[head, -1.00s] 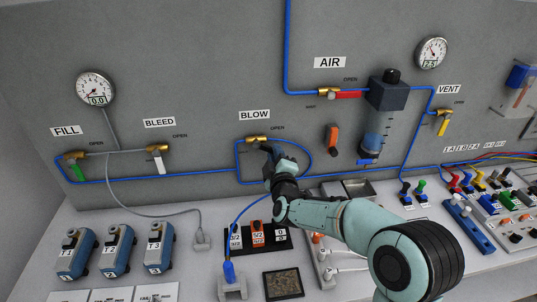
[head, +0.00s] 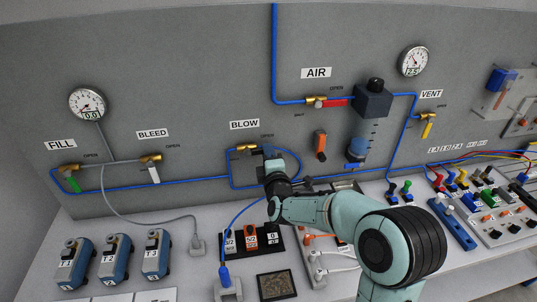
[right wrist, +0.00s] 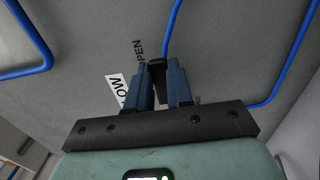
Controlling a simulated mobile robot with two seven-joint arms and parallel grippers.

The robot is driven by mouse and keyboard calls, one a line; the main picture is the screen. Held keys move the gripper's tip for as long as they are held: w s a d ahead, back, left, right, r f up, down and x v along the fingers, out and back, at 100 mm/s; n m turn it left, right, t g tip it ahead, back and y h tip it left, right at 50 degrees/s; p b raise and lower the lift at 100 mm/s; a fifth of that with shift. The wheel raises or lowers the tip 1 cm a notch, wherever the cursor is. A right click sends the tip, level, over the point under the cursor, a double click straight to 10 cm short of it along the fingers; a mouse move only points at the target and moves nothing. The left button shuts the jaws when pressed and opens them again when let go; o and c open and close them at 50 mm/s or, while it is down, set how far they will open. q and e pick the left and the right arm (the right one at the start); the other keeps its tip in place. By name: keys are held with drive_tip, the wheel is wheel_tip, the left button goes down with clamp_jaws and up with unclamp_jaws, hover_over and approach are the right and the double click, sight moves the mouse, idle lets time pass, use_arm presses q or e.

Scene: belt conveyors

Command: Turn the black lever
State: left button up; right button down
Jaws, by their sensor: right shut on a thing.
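The black lever (right wrist: 158,74) belongs to the brass valve (head: 246,148) under the BLOW label (head: 244,125) on the grey wall panel. In the right wrist view its dark end shows between the two blue fingertips. My right gripper (head: 273,160) is shut on the lever, just right of and slightly below the valve body in the head view. The right gripper (right wrist: 160,84) hides part of the lever, so its exact angle is hard to tell. My left gripper is not in view.
Blue tubing (head: 200,181) runs along the panel around the valve. The air unit (head: 372,105) and an orange-handled part (head: 320,145) are to the right. Below are a black switch block (head: 271,253), sockets and cables on the bench. Blue transmitters (head: 115,258) stand at left.

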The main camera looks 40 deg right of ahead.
drive_tip(key=c, duration=1)
unclamp_jaws()
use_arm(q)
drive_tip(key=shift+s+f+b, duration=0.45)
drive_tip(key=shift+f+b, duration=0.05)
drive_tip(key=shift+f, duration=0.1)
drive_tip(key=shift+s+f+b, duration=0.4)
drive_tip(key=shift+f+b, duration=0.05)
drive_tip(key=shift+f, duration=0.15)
use_arm(e)
drive_tip(key=v, duration=1.3)
drive_tip(key=shift+s, duration=0.2)
drive_tip(key=shift+a, duration=0.1)
